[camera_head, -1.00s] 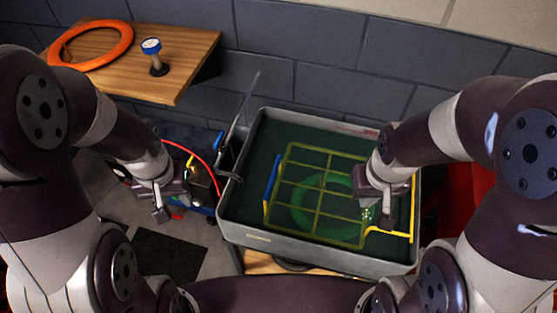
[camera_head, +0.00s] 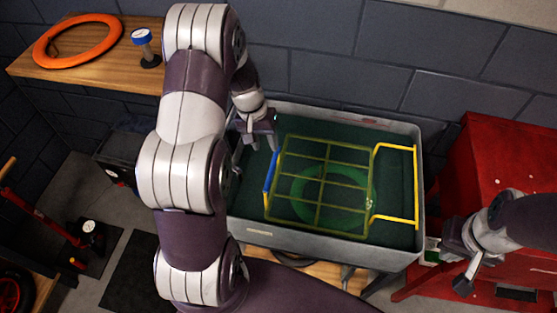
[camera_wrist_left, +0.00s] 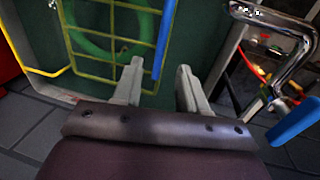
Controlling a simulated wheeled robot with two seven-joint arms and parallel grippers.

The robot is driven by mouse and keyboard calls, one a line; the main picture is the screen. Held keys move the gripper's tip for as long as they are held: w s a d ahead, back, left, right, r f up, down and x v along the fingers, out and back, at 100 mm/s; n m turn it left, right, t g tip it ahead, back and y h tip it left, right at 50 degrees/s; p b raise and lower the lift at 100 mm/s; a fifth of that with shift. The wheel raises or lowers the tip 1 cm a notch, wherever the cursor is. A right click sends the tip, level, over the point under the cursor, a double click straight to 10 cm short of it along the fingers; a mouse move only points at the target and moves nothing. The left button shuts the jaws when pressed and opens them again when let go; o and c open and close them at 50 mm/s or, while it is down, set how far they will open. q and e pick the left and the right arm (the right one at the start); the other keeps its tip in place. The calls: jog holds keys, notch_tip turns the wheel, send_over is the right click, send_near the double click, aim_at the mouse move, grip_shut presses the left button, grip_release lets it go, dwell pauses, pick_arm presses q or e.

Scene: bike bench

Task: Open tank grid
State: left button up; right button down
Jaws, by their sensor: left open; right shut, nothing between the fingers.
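The tank (camera_head: 410,250) is a grey open box filled with dark green water. A yellow grid (camera_head: 319,188) lies in it over a green ring (camera_head: 325,212), with a blue handle bar (camera_head: 270,180) along its left side and a yellow bracket (camera_head: 415,190) at its right. My left gripper (camera_head: 262,145) is open over the tank's back left corner, close to the blue handle's far end. In the left wrist view the blue handle (camera_wrist_left: 164,40) lies just beyond the open fingers (camera_wrist_left: 158,85), with nothing seen between them. My right gripper (camera_head: 460,275) is shut and empty, right of the tank.
A red cabinet (camera_head: 500,150) stands right of the tank. A wooden shelf (camera_head: 95,72) at the back left holds an orange ring (camera_head: 78,40) and a blue-topped tool (camera_head: 144,45). A curved metal pipe (camera_wrist_left: 290,50) is near the left gripper. A grey wall is behind.

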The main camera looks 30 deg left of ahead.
aim_at(272, 165)
pick_arm(q)
jog(key=f, duration=0.3)
jog(key=d+f, duration=0.1)
jog(key=f, duration=0.5)
jog(key=shift+w+d+f+p, duration=0.1)
jog(key=shift+w+d+p, duration=0.1)
jog(key=shift+w+p, duration=0.1)
grip_shut()
